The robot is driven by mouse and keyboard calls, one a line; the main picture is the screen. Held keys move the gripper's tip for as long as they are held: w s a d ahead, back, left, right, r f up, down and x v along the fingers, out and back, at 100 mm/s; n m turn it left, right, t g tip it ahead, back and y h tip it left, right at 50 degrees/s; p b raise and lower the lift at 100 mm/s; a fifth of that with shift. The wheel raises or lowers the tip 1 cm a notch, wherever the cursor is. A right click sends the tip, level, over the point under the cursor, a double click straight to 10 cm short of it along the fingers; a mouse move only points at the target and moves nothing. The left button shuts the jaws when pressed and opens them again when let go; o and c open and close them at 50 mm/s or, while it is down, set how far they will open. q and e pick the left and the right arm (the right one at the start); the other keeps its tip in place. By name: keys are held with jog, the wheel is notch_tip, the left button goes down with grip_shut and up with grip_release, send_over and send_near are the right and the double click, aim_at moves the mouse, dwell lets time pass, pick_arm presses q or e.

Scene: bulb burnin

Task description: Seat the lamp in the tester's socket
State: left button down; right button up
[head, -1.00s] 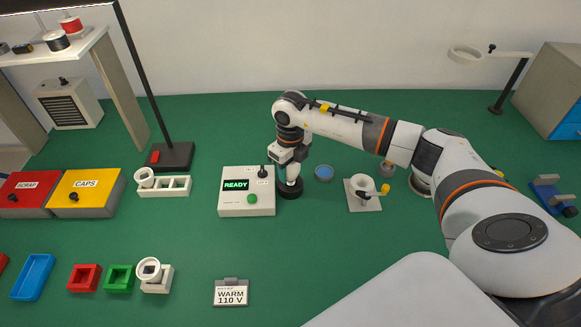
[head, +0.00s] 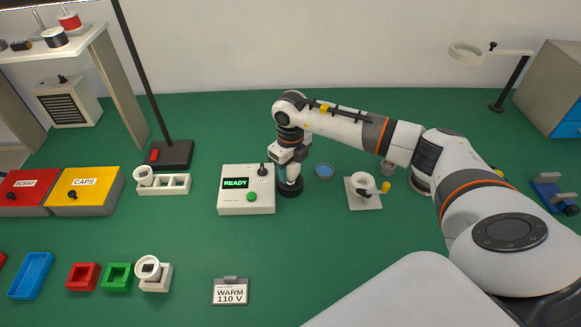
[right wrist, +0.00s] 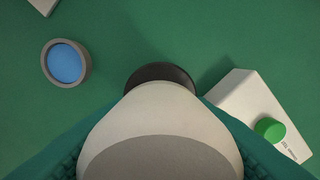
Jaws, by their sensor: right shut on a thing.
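The tester (head: 240,205) is a white box with a green "READY" screen, a green button and a black knob. Its black round socket (head: 290,190) stands against its right side. My right gripper (head: 292,168) points down over the socket and is shut on the white lamp (head: 293,185). In the right wrist view the lamp (right wrist: 160,120) fills the lower middle, and the dark socket (right wrist: 160,74) shows behind it. The lamp's lower end is at the socket; its base is hidden, so I cannot tell how deep it sits. My left gripper is not in view.
A blue-topped round dish (head: 324,171) lies just right of the socket. A white stand with a ring (head: 363,203) is further right. A "WARM 110 V" card (head: 230,292) lies in front. A white rack (head: 175,185) stands left of the tester. The mat between card and socket is clear.

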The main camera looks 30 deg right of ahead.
jog(key=shift+f+b, duration=0.3)
jog(key=shift+f, duration=0.05)
dwell(0.3)
jog(key=o, duration=1)
notch_tip(320, 180, up, 12)
jog(key=shift+r+b, duration=0.1)
jog(key=shift+b, duration=0.6)
